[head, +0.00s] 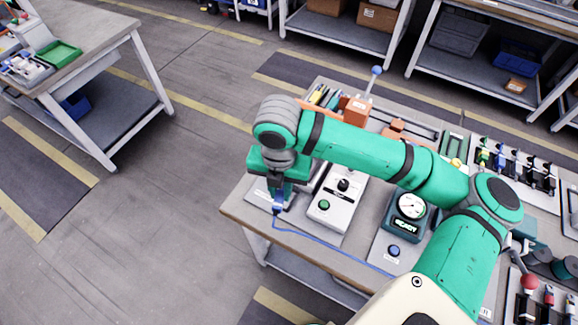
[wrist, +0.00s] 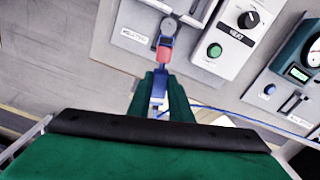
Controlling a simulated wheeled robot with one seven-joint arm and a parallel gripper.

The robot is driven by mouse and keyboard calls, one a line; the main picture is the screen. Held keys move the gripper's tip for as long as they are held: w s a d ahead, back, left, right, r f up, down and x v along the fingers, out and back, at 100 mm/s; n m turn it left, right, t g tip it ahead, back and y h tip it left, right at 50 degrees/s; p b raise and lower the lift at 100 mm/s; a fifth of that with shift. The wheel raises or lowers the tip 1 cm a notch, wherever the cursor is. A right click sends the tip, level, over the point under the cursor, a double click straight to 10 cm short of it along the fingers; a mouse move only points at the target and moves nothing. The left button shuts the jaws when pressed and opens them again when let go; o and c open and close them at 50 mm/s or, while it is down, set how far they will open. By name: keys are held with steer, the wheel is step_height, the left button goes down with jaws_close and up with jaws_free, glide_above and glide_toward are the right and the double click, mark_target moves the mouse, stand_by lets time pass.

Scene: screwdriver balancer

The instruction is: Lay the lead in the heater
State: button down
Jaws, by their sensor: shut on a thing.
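The lead has a blue plug end (wrist: 158,87), a red sleeve (wrist: 163,54) and a grey tip; its thin blue cable (head: 325,239) trails right across the bench. My gripper (head: 277,198) is shut on the blue part, and its fingers also show in the wrist view (wrist: 160,98). The red sleeve and tip point away from the fingers, over a pale labelled plate (wrist: 131,36). The heater seems to be the white unit (head: 334,209) with a black knob and green button, just right of my gripper. I cannot tell whether the lead touches the plate.
My arm covers part of the bench. An orange block (head: 356,111) and tools lie behind. Open floor is left of the bench edge.

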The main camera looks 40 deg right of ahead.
steer(key=w+d+m, duration=0.1)
steer(key=w+d+f, duration=0.1)
steer(key=d, duration=0.1)
steer(key=w+d+f+m, duration=0.1)
steer(key=d, duration=0.1)
steer(key=shift+w+d+f+m, duration=0.15)
steer(key=shift+w+m, duration=0.1)
steer(key=shift+m, duration=0.05)
steer(key=shift+w+d+f, duration=0.1)
steer(key=shift+d+f, duration=0.1)
steer(key=shift+f, duration=1.8)
steer(key=shift+w+d+f, duration=0.1)
steer(key=shift+d+f, duration=0.05)
steer(key=shift+f, duration=1.8)
steer(key=shift+f, duration=0.6)
steer(key=c, duration=1.5)
jaws_free()
steer(key=shift+c, duration=0.2)
steer(key=shift+r, duration=0.1)
step_height(320, 180, up, 11)
steer(key=shift+f, duration=0.2)
